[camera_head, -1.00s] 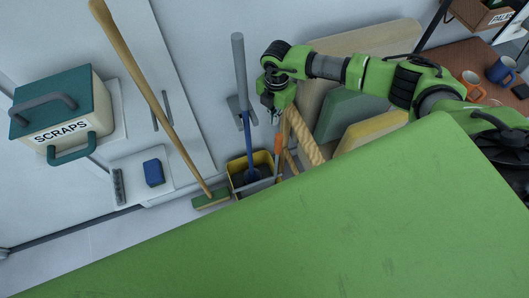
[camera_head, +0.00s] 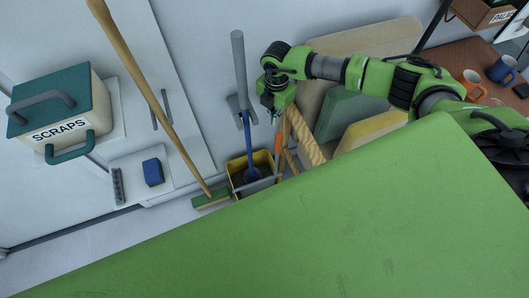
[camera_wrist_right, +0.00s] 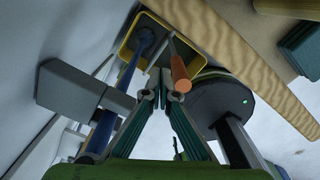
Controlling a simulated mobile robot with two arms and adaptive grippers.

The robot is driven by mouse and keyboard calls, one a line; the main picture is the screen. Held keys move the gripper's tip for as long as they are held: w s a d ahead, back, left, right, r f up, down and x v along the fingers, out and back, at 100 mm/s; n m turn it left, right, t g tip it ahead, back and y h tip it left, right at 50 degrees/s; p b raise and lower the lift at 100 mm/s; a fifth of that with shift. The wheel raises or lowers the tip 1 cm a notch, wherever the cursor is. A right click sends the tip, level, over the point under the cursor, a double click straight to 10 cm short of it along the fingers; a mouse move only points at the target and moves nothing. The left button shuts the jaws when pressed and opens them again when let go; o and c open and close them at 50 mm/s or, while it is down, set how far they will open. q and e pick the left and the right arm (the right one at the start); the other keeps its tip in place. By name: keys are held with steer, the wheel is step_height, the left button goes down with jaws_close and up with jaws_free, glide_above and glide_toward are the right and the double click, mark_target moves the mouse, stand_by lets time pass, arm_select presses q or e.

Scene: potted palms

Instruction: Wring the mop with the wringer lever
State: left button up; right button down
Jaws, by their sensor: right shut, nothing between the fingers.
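The mop (camera_head: 239,75) stands upright with a grey upper handle and blue lower shaft, its lower end in the yellow bucket (camera_head: 236,165). The blue shaft also shows in the right wrist view (camera_wrist_right: 127,78). The wringer lever (camera_head: 278,143) has an orange grip and rises at the bucket's right side. In the right wrist view its orange grip (camera_wrist_right: 180,72) lies just beyond and right of the fingertips; contact cannot be told. My right gripper (camera_head: 271,109) is shut and empty, above the lever; its fingers (camera_wrist_right: 160,88) meet in the wrist view. My left gripper is out of view.
A broom (camera_head: 137,72) leans left of the bucket. A grey wall bracket (camera_head: 240,112) is by the mop handle. Boards (camera_head: 352,118) and a wooden plank (camera_head: 305,137) lean right of the lever. A large green surface (camera_head: 300,230) fills the foreground.

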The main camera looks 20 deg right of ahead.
step_height(320, 180, down, 8)
steer(key=b, duration=0.5)
stand_by(0.5)
steer(key=shift+r, duration=0.15)
stand_by(0.3)
